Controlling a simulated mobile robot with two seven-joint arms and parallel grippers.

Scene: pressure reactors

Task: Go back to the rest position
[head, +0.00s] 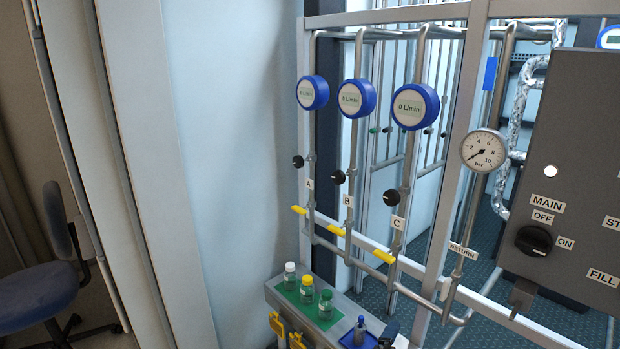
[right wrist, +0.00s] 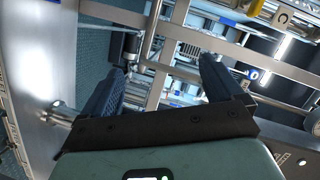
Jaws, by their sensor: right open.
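My right gripper (right wrist: 160,85) shows in the right wrist view, with its two dark fingers spread apart and nothing between them. Metal pipes and frame bars lie beyond the fingers. Neither gripper shows in the head view. My left gripper is in no view.
A pipe rack carries three blue flow meters (head: 351,98), yellow valve handles (head: 336,230) and a pressure gauge (head: 484,151). A dark control panel (head: 585,160) with a MAIN knob (head: 534,240) stands right. Several bottles (head: 307,289) stand on a ledge below. A blue chair (head: 40,290) is at left.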

